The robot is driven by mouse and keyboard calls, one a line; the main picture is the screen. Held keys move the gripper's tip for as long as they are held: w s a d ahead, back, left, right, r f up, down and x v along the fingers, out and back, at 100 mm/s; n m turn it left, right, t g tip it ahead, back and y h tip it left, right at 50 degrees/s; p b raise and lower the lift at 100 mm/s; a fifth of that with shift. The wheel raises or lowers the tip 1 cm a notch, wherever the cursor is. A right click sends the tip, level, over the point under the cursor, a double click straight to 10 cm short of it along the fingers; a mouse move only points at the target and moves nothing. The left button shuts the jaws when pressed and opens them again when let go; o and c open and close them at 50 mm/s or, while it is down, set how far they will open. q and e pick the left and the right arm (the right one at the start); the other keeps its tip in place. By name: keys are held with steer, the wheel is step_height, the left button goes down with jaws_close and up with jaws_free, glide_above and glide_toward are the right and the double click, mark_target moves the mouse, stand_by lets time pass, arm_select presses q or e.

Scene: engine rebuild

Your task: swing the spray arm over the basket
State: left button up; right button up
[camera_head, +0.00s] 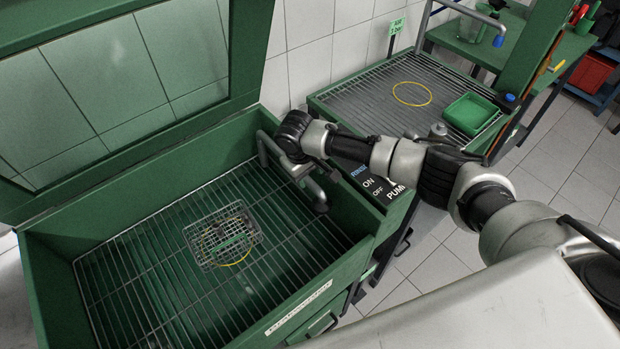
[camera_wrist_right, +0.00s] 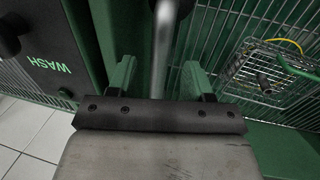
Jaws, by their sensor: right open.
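The spray arm, a bent grey tube (camera_head: 317,192), reaches over the right side of the green wash tank, to the right of the basket. The wire basket (camera_head: 222,235) lies on the tank's grate and shows at the right of the right wrist view (camera_wrist_right: 268,76). My right gripper (camera_wrist_right: 157,72) is open, with the grey tube (camera_wrist_right: 163,38) between its green fingers. Whether the fingers touch the tube I cannot tell. In the head view the fingers are largely hidden by my wrist. My left gripper is not in view.
The tank's green rim (camera_head: 350,262) and raised lid (camera_head: 120,80) bound the space. A rinse station grate (camera_head: 360,95) to the right holds a yellow ring (camera_head: 412,93) and a green tray (camera_head: 470,114). The grate around the basket is largely clear.

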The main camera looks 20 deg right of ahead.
mark_target(310, 182)
steer(key=shift+w+d+f, duration=0.1)
steer(key=shift+d+f, duration=0.05)
steer(key=shift+f, duration=0.8)
steer(key=shift+w+d+f, duration=0.1)
steer(key=shift+d+f, duration=0.05)
steer(key=shift+f, duration=0.8)
steer(key=shift+s, duration=0.1)
jaws_close()
